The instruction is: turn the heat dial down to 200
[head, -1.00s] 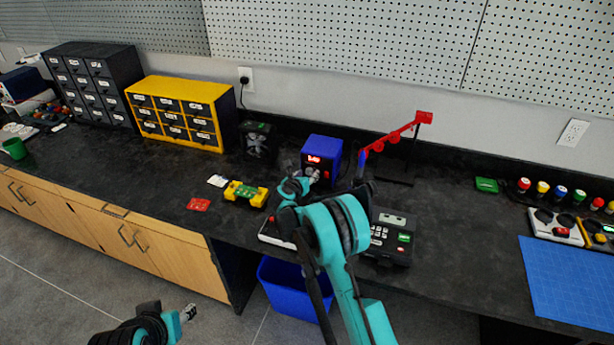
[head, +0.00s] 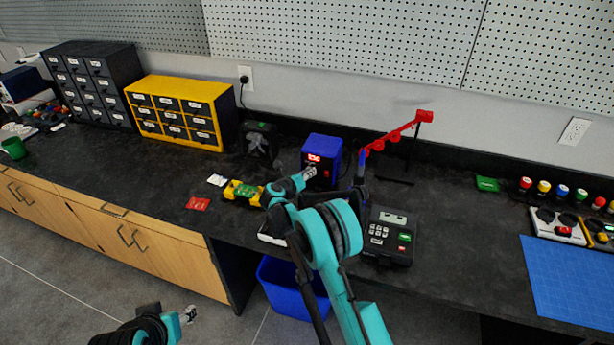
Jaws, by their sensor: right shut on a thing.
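The blue heat station (head: 324,146) stands at the back of the dark bench. A lit red display shows on its front, too small to read surely. My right gripper (head: 309,173) is at the station's front, just below the display. It is shut on the heat dial, which its fingers mostly hide. My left gripper (head: 190,313) hangs low over the floor at the lower left, away from the bench. Its fingers are too small to show whether they are open or shut.
A yellow-black device (head: 243,192) lies left of my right wrist. A black keypad box (head: 388,235) stands to the right, and a red arm on a stand (head: 398,134) behind it. A yellow drawer cabinet (head: 180,88) is at the back left. A blue bin (head: 290,285) is below.

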